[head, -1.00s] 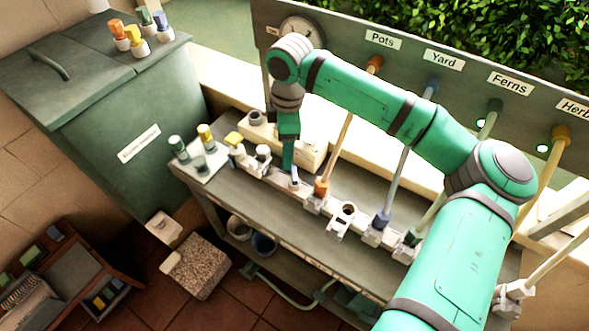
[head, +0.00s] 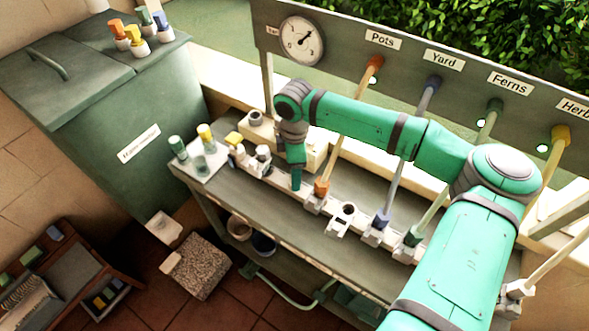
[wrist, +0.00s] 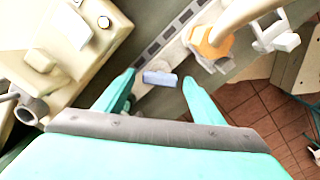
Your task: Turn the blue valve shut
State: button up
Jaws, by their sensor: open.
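The blue valve's small light-blue handle (wrist: 160,78) shows in the wrist view, on the pale rail with dark slots. It lies between the two teal fingertips of my gripper (wrist: 158,84), with a gap on each side. The gripper is open and empty. In the head view my gripper (head: 296,181) points down at the rail, left of the orange hose fitting (head: 321,188), and hides the handle. I cannot tell how far the fingertips are above the rail.
The orange fitting (wrist: 211,43) and its hose stand close to the right finger. A cream box (wrist: 62,50) is at the left. A blue fitting (head: 382,219) with a hose stands farther right on the bench. A gauge (head: 302,41) is on the back panel.

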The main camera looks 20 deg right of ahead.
jog(key=shift+f, duration=0.1)
jog(key=c, duration=1)
jog(key=shift+c, duration=0.2)
jog(key=shift+m, duration=0.3)
jog(key=m, duration=0.3)
jog(key=shift+m, duration=2)
jog(key=o, duration=1)
jog(key=shift+o, duration=0.2)
